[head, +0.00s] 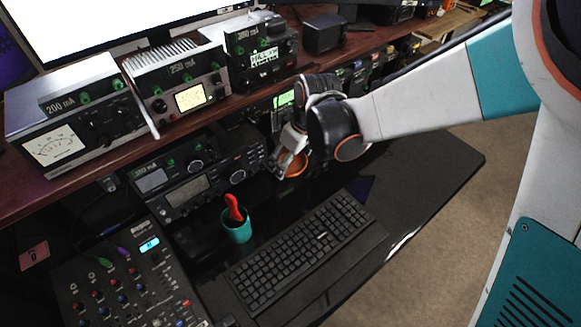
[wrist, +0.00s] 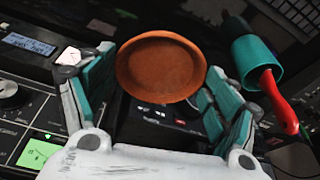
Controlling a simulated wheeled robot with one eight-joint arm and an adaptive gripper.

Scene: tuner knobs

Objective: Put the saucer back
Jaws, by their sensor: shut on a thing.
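The saucer (head: 296,166) is a round terracotta-orange dish. It hangs in my gripper (head: 287,157) in the head view, above the back of the dark desk. In the wrist view the saucer (wrist: 161,68) lies between the two teal finger pads, with its round face toward the camera. My gripper (wrist: 160,80) is shut on it. In the head view, part of the saucer is hidden behind the fingers.
A teal cup (head: 237,230) with a red-handled item stands left of a black keyboard (head: 302,247). Radio units (head: 197,178) stand behind, under a wooden shelf (head: 100,178) carrying more units. A mixer (head: 125,275) is at lower left. The desk right of the keyboard is clear.

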